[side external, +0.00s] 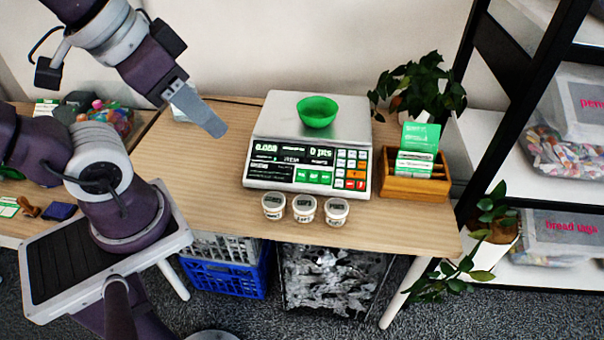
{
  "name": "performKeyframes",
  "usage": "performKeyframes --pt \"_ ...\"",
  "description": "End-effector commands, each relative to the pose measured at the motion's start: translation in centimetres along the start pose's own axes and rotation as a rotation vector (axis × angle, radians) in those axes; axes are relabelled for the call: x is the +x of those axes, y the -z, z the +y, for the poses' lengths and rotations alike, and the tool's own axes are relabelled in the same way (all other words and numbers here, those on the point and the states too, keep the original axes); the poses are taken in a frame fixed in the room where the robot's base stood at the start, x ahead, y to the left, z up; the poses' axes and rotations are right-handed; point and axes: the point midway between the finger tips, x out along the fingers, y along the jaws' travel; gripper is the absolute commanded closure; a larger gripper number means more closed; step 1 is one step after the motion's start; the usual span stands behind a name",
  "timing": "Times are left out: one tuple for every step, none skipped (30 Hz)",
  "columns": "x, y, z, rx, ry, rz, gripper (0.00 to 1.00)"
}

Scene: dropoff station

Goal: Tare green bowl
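The green bowl (318,112) sits upright on the metal pan (276,118) of a white counting scale. It looks empty. The scale's front panel (307,168) has lit displays; the left one seems to read 0.000 and the right one 0 pcs, though the digits are small. A keypad (351,169) with white, green, orange and red keys is at the panel's right end. My gripper (214,124) is in the air to the left of the scale, apart from scale and bowl. Its grey fingers overlap from this side, so their opening cannot be told.
Three small lidded tubs (304,208) stand in front of the scale. A wooden box (414,184) with green and white cards and a potted plant (424,86) are to its right. A black-framed shelf (497,95) stands at the far right. The table's left part (190,160) is clear.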

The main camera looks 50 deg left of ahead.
Motion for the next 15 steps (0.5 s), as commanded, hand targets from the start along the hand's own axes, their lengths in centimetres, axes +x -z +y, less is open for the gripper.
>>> performKeyframes --pt "0.00 0.00 0.00 0.000 0.000 0.000 0.64" --pt "0.00 0.00 0.00 0.000 0.000 0.000 0.66" --pt "0.00 0.00 0.00 0.000 0.000 0.000 0.73" --pt "0.00 0.00 0.00 0.000 0.000 0.000 0.79" --pt "0.00 0.00 0.00 0.000 0.000 0.000 0.85" --pt "0.00 0.00 0.00 0.000 0.000 0.000 0.93" --pt "0.00 0.00 0.00 0.000 0.000 0.000 0.99" --pt "0.00 0.00 0.00 0.000 0.000 0.000 1.00" --pt "0.00 0.00 0.00 0.000 0.000 0.000 1.00" --pt "0.00 0.00 0.00 0.000 0.000 0.000 1.00" --pt "0.00 0.00 0.00 0.000 0.000 0.000 1.00" --pt "0.00 0.00 0.00 0.000 0.000 0.000 1.00" --pt "0.00 0.00 0.00 0.000 0.000 0.000 1.00" --pt "0.00 0.00 0.00 0.000 0.000 0.000 1.00" --pt "0.00 0.00 0.00 0.000 0.000 0.000 1.00"
